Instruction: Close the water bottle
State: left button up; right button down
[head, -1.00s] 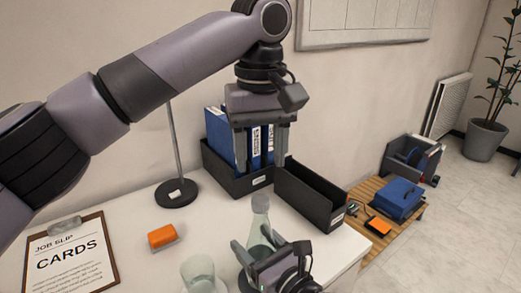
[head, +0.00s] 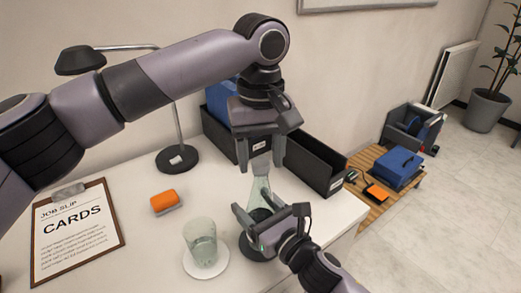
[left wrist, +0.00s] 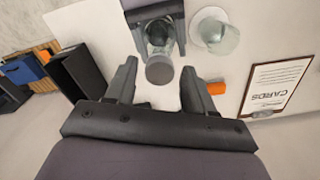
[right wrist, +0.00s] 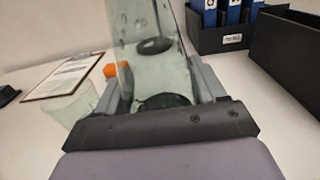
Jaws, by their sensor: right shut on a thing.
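The clear greenish water bottle (head: 259,190) stands upright on the desk. My right gripper (head: 256,217) is shut around its body; the right wrist view shows the glass (right wrist: 150,60) between the fingers. A grey round cap (left wrist: 160,70) sits at the bottle's top in the left wrist view; I cannot tell how tightly it is seated. My left gripper (head: 261,168) points down from above, open, its fingers on either side of the bottle's top with gaps to the cap.
A drinking glass (head: 200,238) stands on a white coaster (head: 206,270) left of the bottle. An orange block (head: 165,201), a lamp base (head: 177,159) and a clipboard (head: 75,235) lie farther left. A black file box (head: 312,170) stands close behind the bottle.

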pick_arm(q)
grip_shut()
jog(key=m, duration=0.5)
jog(key=shift+m, duration=0.4)
jog(key=m, duration=0.4)
jog(key=shift+m, duration=0.3)
jog(key=m, duration=1.1)
jog(key=shift+o, duration=1.4)
grip_release()
